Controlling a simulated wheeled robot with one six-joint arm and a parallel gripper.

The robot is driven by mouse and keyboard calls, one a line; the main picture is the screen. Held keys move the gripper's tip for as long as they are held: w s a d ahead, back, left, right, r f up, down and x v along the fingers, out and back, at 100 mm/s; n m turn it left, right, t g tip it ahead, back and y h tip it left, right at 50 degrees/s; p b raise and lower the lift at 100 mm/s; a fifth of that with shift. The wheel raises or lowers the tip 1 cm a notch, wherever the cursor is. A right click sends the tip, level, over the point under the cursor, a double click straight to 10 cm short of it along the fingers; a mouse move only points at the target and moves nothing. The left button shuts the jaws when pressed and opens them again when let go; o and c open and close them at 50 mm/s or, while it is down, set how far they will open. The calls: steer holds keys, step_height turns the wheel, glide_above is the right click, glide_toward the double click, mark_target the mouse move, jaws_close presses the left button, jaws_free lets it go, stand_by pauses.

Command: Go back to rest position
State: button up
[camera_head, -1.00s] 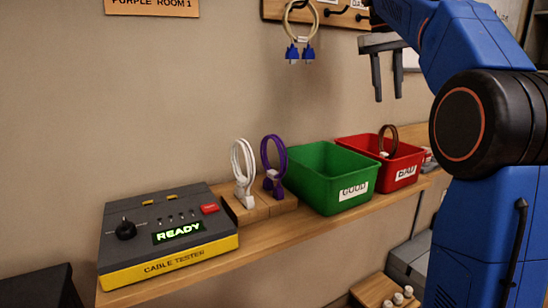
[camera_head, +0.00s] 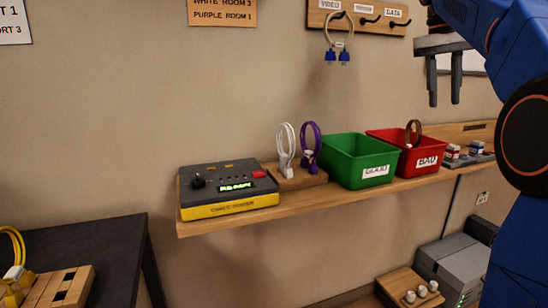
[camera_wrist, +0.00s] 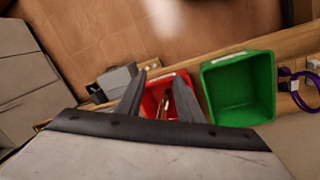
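My gripper (camera_head: 444,80) hangs in the air at the upper right of the head view, in front of the wall and above the red bin. Its two fingers point down and stand apart with nothing between them. In the wrist view my gripper (camera_wrist: 157,95) also shows spread fingers, with the red bin (camera_wrist: 155,100) beyond them. In the head view the red bin (camera_head: 427,160), labelled BAD, holds a brown coiled cable (camera_head: 413,134) that rises above its rim.
A shelf (camera_head: 235,225) carries the cable tester (camera_head: 228,190), white (camera_head: 286,150) and purple (camera_head: 310,147) cables on a wooden block, and a green bin (camera_head: 357,158). A cable with blue plugs (camera_head: 337,52) hangs from a rack. A dark table (camera_head: 110,240) stands at lower left.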

steer(key=s+a+f+t, duration=0.1)
steer(key=s+a+f, duration=0.3)
steer(key=s+f, duration=0.6)
steer(key=s+a+f+n+t+y, duration=0.1)
steer(key=s+a+f, duration=0.4)
steer(key=s+f, duration=0.5)
steer(key=s+a+f+n+t+y, duration=0.1)
steer(key=s+a+f+t, duration=0.2)
steer(key=s+f, duration=0.6)
step_height(320, 180, down, 11)
steer(key=shift+s+a+f, duration=0.1)
steer(key=shift+s+a, duration=0.3)
steer(key=shift+a, duration=0.55)
steer(key=shift+a, duration=0.1)
